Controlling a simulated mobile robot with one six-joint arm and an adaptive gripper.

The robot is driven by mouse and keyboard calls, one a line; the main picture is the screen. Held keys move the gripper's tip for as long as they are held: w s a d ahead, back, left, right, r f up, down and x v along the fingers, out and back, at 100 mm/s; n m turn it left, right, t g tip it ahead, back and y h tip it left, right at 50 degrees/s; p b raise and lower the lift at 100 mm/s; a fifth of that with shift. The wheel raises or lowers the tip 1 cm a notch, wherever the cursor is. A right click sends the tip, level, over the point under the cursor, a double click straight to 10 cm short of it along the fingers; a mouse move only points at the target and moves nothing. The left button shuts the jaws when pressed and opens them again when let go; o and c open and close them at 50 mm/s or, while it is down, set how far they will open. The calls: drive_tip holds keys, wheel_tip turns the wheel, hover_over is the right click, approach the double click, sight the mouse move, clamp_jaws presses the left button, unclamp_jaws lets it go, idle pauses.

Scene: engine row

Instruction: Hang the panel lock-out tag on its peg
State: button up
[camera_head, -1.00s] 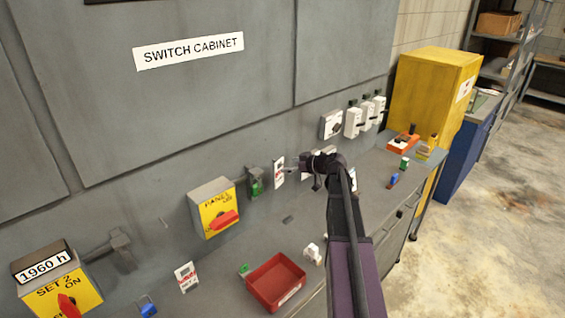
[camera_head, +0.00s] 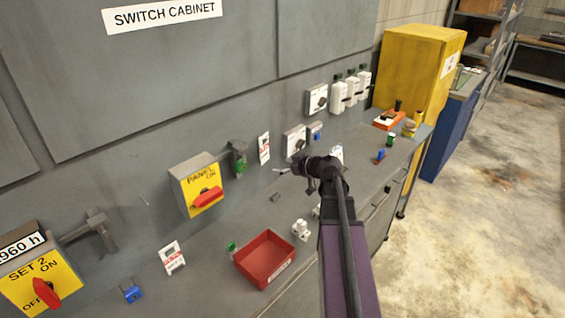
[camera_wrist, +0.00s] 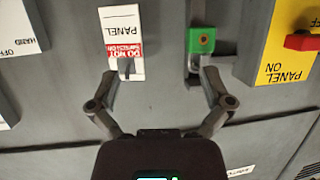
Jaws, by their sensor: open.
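The panel lock-out tag (camera_head: 264,149) is a white card with a red band, flat against the grey cabinet wall. In the wrist view the tag (camera_wrist: 122,25) appears upside down and reads PANEL. A dark peg (camera_wrist: 125,68) shows at its red-band end; the tag appears to hang on it. My gripper (camera_head: 281,170) is just below and right of the tag in the head view. In the wrist view my gripper (camera_wrist: 160,82) has its fingers spread with nothing between them. One fingertip is close to the tag's peg end; contact cannot be told.
A green padlock (camera_wrist: 201,40) sits on the hasp beside the yellow panel switch box (camera_head: 198,187). A red bin (camera_head: 265,258), another tag (camera_head: 172,257) and a blue padlock (camera_head: 132,291) are on the bench. White switches (camera_head: 295,141) line the wall.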

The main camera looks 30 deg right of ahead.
drive_tip(key=s+a+f+m+t+h+b, duration=0.1)
drive_tip(key=s+a+f+h+b, duration=0.1)
drive_tip(key=s+f+b, duration=0.4)
drive_tip(key=shift+s+a+f+m+b, duration=0.35)
drive_tip(key=shift+a+f+b, duration=0.2)
drive_tip(key=shift+a+f, duration=0.25)
drive_tip(key=shift+w+r, duration=0.1)
